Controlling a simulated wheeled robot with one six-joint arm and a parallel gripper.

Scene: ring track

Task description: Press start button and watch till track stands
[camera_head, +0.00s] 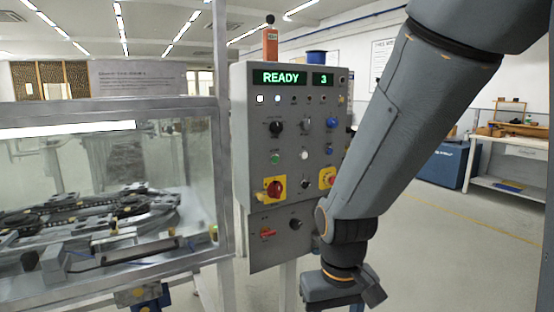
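The grey control panel (262,228) stands upright in the middle of the head view. Its green displays read "READY" (284,78) and "3" (323,79). A green button (275,158) sits at mid-height on its left side, and I cannot read its label. The track (90,212) lies in the glazed case at the left; one frame cannot show whether it moves. My gripper (343,288) hangs low at the bottom, right of and below the panel, apart from the green button. Its fingers cannot be made out. My arm covers the panel's right edge.
A red mushroom knob on a yellow plate (275,188) sits below the green button; another yellow-plated control (327,178) is to its right. The glazed case (215,160) stands left of the panel. A workbench (508,178) and blue cabinet (443,165) stand behind right. Floor (440,260) at right is clear.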

